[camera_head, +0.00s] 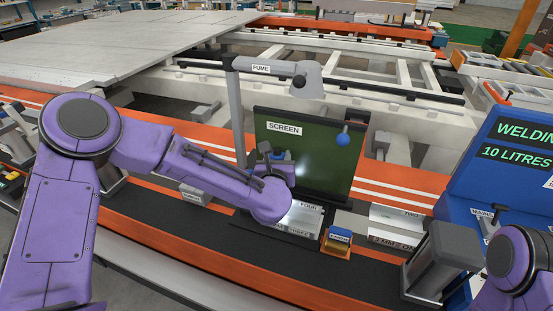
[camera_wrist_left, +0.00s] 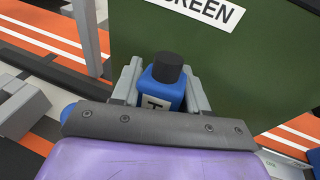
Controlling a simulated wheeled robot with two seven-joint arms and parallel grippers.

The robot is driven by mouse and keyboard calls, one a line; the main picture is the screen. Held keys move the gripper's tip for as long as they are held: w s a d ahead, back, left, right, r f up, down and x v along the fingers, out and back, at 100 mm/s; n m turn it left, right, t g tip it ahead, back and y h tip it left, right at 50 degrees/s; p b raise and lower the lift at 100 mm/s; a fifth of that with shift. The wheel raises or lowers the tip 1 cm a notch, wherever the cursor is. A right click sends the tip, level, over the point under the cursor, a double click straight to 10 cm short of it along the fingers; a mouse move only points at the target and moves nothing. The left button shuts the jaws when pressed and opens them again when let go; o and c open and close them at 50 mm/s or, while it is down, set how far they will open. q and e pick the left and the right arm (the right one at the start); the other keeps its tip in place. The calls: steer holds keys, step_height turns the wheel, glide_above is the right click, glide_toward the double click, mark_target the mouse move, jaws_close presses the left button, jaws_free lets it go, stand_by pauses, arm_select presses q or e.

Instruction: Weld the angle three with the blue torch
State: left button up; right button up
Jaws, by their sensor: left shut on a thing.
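My left gripper (camera_head: 277,163) is in front of the green screen, above the bench, partly hidden by my purple wrist. In the left wrist view its grey fingers (camera_wrist_left: 160,92) are shut on the blue torch (camera_wrist_left: 164,91), which has a black cap and a partly hidden label. A plate labelled "THREE" (camera_head: 297,231) lies on the dark bench just below my wrist, its left part hidden. A grey angled piece labelled "FOUR" (camera_head: 309,207) is right behind it. The torch's tip and any contact with angle three are hidden. My right arm shows only at the right edge, without its gripper.
The screen (camera_head: 310,165) stands behind, with a grey fume arm (camera_head: 275,68) over it. A small orange and blue block (camera_head: 338,240) is right of angle three. Labelled grey pieces (camera_head: 396,222) lie farther right, before a blue welding machine (camera_head: 510,150).

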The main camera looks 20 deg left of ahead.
arm_select(q)
steer(key=shift+s+d+b, duration=0.1)
steer(key=shift+d+b, duration=2.85)
steer(key=shift+d, duration=0.55)
stand_by(4.5)
